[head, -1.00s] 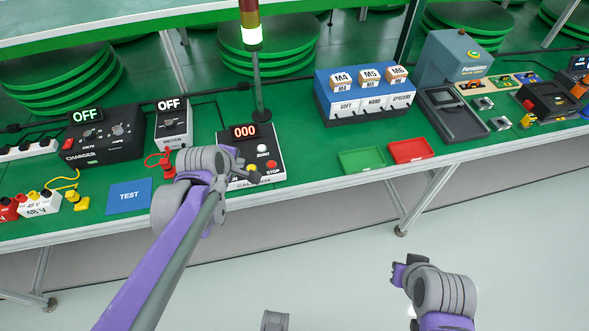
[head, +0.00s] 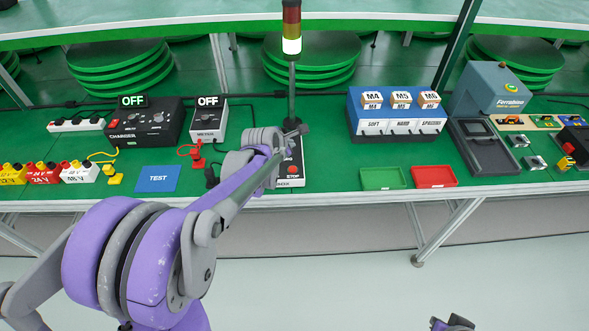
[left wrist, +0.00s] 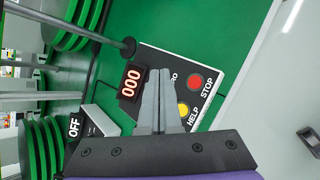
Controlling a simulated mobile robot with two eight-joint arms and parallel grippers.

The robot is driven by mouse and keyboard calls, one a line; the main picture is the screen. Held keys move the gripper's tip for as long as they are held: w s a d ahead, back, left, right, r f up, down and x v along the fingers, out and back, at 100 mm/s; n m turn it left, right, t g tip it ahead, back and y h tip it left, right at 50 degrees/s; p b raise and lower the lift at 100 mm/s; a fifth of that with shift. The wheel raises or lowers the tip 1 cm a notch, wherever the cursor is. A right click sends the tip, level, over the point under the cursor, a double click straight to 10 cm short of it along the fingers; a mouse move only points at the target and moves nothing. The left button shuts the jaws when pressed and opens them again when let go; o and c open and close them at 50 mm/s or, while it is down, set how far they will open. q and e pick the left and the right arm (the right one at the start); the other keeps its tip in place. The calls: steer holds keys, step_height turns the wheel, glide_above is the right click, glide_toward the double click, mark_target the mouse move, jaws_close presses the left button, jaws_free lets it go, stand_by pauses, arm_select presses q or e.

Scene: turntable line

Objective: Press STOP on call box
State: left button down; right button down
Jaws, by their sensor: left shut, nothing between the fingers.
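The call box (head: 289,183) stands on the green bench, partly hidden by my left arm in the head view. Its red STOP button (head: 292,170) shows near its front edge. The left wrist view shows the red STOP button (left wrist: 194,82), the yellow HELP button (left wrist: 183,109) and the lit 000 display (left wrist: 131,83). My left gripper (head: 300,130) is shut and empty over the box. In the left wrist view its fingertips (left wrist: 158,73) lie between the display and the STOP button, covering part of the ZERO label. My right gripper (head: 452,322) barely shows at the bottom edge.
A signal lamp post (head: 291,75) stands behind the box. The meter (head: 208,120), charger (head: 145,125) and blue TEST mat (head: 157,179) lie to the left. A green tray (head: 383,178) and a red tray (head: 433,177) lie to the right, with bare bench between.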

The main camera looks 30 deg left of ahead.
mark_target(290, 171)
arm_select(q)
steer(key=shift+f, duration=0.15)
step_height(290, 171, down, 8)
steer(key=b, duration=0.5)
steer(key=shift+d, duration=0.1)
steer(key=shift+f+b, duration=0.3)
steer(key=shift+b, duration=0.2)
stand_by(1.4)
steer(key=shift+f+b, duration=0.35)
steer(key=shift+f, duration=0.05)
steer(key=shift+f+b, duration=0.3)
steer(key=shift+f, duration=0.1)
stand_by(0.4)
steer(key=shift+r, duration=0.1)
steer(key=shift+r+p, duration=0.5)
steer(key=shift+r, duration=0.25)
